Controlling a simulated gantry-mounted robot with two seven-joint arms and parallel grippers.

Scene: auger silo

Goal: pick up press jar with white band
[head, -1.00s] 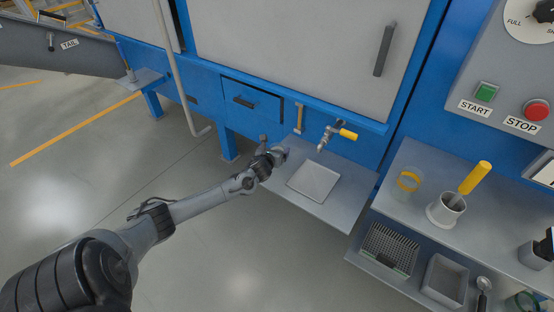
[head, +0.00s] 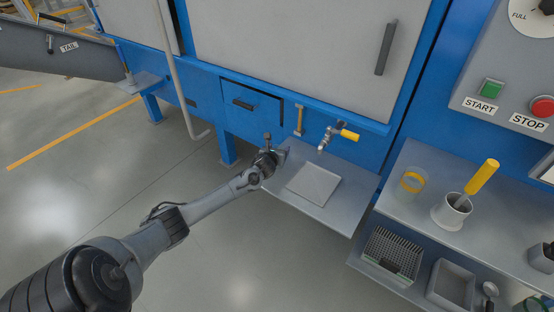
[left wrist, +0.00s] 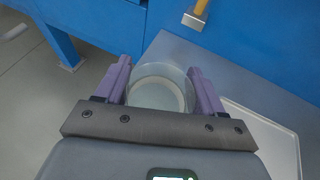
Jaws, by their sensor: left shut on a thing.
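The press jar with the white band (left wrist: 158,98) is a clear round vessel with a pale ring, seen from above in the left wrist view. My left gripper (left wrist: 158,72) is shut on it, with a purple finger on each side. In the head view the left gripper (head: 275,157) is at the left end of the grey shelf (head: 335,213) under the tap, and it mostly hides the jar. I cannot tell whether the jar touches the shelf. My right gripper is not in view.
A square pale tray (head: 313,184) lies on the shelf below the yellow-handled tap (head: 340,134). A yellow-banded jar (head: 412,181) and a cup with a yellow-handled tool (head: 452,211) stand on the right bench. A blue drawer (head: 250,101) is left of the tap.

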